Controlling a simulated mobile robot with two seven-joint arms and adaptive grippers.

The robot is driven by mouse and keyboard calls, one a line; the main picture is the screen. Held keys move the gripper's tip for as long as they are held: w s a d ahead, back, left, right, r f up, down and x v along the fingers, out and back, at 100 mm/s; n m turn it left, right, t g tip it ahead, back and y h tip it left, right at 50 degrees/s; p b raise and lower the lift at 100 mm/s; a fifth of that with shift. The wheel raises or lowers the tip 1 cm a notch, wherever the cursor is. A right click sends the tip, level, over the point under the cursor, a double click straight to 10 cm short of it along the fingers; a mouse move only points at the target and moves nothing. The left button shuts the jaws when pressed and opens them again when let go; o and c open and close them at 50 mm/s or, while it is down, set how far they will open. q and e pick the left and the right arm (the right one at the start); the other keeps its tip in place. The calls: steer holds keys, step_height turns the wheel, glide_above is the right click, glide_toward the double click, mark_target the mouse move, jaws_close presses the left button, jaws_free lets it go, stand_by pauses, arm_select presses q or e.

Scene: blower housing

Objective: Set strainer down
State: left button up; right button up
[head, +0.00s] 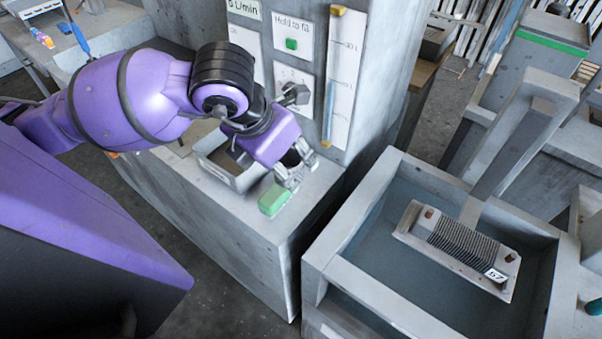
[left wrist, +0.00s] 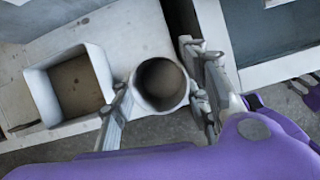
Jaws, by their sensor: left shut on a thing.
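My left gripper (head: 292,168) hangs over the front right part of the concrete counter. In the left wrist view its two fingers (left wrist: 160,103) stand either side of a round, open-topped light grey cup (left wrist: 161,84), which looks like the strainer. The gripper is shut on it. The cup's inside is dark and looks empty. In the head view the cup is hard to tell apart from the grey fingers, and I cannot tell whether its underside touches the counter. My right gripper is not in view.
A panel with a gauge (head: 342,80) rises behind. A water tank (head: 395,175) holding a finned part (head: 458,245) stands to the right.

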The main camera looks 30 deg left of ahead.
mark_target(291, 166)
arm_select(q)
steer(key=w+f+b, duration=0.1)
steer(key=f+b, duration=0.2)
steer(key=shift+w+a, duration=0.2)
steer(key=shift+w, duration=0.2)
steer(key=w+f+b, duration=0.1)
steer(key=w, duration=0.1)
steer(key=w+a+f+b, duration=0.1)
steer(key=w+f+b, duration=0.1)
steer(key=w, duration=0.1)
steer(key=w+f+b, duration=0.1)
steer(key=w+f, duration=0.1)
steer(key=w, duration=0.1)
steer(key=shift+w+a, duration=0.15)
steer(key=shift+a, duration=0.25)
steer(key=shift+w+a+f, duration=0.1)
steer(key=shift+w+f, duration=0.45)
steer(key=shift+f, duration=0.1)
step_height(291, 166, down, 3)
steer(key=shift+w+f, duration=0.15)
steer(key=shift+a, duration=0.1)
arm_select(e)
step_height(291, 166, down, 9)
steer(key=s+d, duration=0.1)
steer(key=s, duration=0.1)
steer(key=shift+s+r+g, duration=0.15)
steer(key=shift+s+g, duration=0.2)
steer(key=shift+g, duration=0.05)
arm_select(q)
steer(key=shift+b, duration=0.3)
